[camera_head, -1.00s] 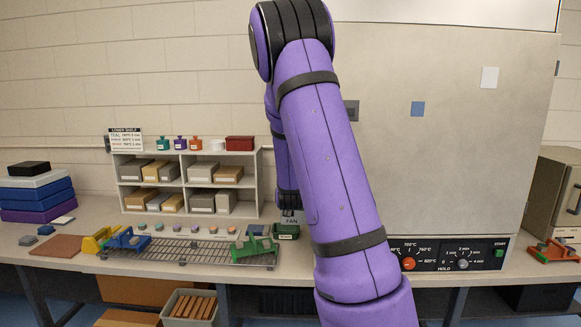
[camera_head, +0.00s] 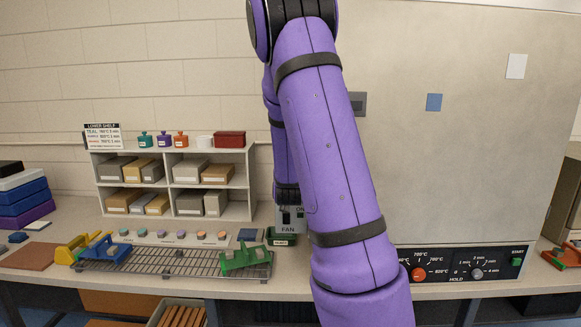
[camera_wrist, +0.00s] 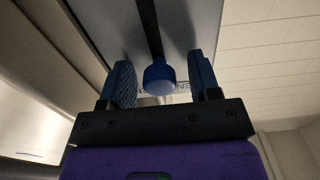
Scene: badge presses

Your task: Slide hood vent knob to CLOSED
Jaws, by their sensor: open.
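In the wrist view a round blue knob (camera_wrist: 159,77) sits on a long dark slot (camera_wrist: 149,25) in a grey plate (camera_wrist: 95,28). Partly hidden lettering shows behind the knob. My gripper (camera_wrist: 160,62) is open, with one blue padded finger on each side of the knob. A gap shows on both sides, wider on the right, and neither finger appears to touch it. In the head view my purple arm covers my gripper and the knob.
A large beige cabinet (camera_head: 455,170) fills the right, with a control panel (camera_head: 455,264) below. A FAN switch box (camera_head: 290,222) stands just left of my arm. The bench holds a wire rack (camera_head: 175,262), a green fixture (camera_head: 242,256) and a shelf unit (camera_head: 162,182).

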